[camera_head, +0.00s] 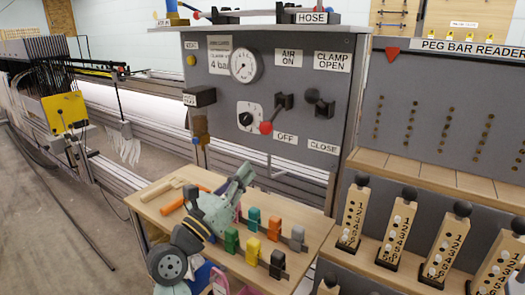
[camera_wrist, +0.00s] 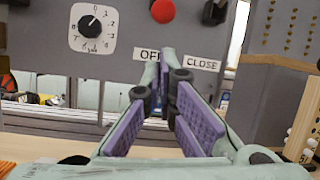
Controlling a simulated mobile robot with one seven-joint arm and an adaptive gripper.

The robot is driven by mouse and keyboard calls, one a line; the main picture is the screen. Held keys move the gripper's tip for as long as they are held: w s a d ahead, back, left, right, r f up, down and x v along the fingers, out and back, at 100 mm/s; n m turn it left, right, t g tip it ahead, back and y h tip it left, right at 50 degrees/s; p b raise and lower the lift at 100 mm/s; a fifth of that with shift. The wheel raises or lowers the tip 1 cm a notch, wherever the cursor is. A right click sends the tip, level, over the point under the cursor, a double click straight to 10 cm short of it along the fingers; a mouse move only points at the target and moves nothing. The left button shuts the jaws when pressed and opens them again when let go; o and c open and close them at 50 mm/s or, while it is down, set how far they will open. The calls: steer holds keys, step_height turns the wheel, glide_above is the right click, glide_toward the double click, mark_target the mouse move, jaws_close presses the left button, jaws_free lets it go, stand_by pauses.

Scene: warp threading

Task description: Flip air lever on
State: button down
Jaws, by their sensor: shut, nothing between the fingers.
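The air lever (camera_head: 275,112) is on the grey control panel (camera_head: 225,80), between the "AIR ON" label (camera_head: 289,58) and the "OFF" label (camera_head: 285,138). Its red knob (camera_head: 266,128) points down, toward "OFF". In the wrist view the red knob (camera_wrist: 163,11) is at the top edge, beyond the fingertips. My gripper (camera_head: 245,171) is above the wooden table, below and in front of the panel, left of the knob in the head view. In the wrist view my gripper (camera_wrist: 160,72) has its purple-padded fingers closing together at the tips, empty. It appears apart from the lever.
A black clamp lever (camera_head: 319,102) is right of the air lever. A dial (camera_head: 250,116) and gauge (camera_head: 244,65) are to the left. Coloured blocks (camera_head: 253,251) stand on the wooden table (camera_head: 315,225). Numbered peg bars (camera_head: 403,225) stand at right.

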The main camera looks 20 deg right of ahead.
mark_target(275, 114)
steer(key=p+x, duration=0.2)
steer(key=x, duration=0.8)
steer(key=shift+p, duration=0.4)
steer(key=shift+a, duration=0.1)
steer(key=shift+s+a+r, duration=0.1)
steer(key=shift+s+r, duration=0.1)
steer(key=shift+r, duration=0.05)
